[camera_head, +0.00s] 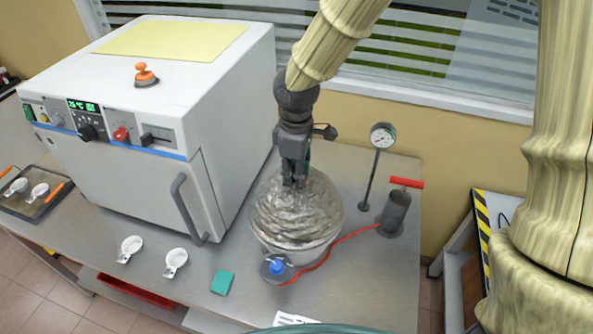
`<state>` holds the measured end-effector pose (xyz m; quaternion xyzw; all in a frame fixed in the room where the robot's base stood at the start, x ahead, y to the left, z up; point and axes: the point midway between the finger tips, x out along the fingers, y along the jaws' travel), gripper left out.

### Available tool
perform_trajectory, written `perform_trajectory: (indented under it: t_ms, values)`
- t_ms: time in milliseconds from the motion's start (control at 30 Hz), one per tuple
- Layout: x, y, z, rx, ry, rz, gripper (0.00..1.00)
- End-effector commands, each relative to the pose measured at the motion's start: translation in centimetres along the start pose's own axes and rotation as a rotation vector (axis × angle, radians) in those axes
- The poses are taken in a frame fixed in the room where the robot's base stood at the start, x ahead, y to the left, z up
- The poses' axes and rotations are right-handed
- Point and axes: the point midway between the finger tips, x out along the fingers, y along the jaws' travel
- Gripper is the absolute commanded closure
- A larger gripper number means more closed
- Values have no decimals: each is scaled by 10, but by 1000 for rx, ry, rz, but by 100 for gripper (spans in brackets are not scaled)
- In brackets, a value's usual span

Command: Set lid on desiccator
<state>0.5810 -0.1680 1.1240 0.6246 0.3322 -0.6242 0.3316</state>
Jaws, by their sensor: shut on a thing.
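The desiccator (285,245) is a round glass vessel standing on the metal bench, right of the oven. A domed, shiny, grey-looking lid (318,213) covers its top. My gripper (293,183) points down at the top of the dome and is shut on the lid's knob, which the fingers hide. The lid looks level over the vessel. From this angle I cannot tell whether its rim touches the vessel all round.
A white oven (150,130) with a door handle fills the left. Right stand a gauge (382,137) and a pump (396,210) with red hose. In front lie a blue-knobbed valve (277,268), two small dishes (131,247) and a green pad (222,282).

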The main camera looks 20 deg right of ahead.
Motion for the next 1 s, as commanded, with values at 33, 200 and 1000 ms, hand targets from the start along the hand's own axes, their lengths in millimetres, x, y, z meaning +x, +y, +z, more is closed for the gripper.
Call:
perform_trajectory:
  t_ms: [33, 200, 1000]
  values:
    - [0, 0, 0, 0, 0, 1, 100]
    - [3, 0, 0, 0, 0, 1, 100]
    - [10, 0, 0, 0, 0, 0, 44]
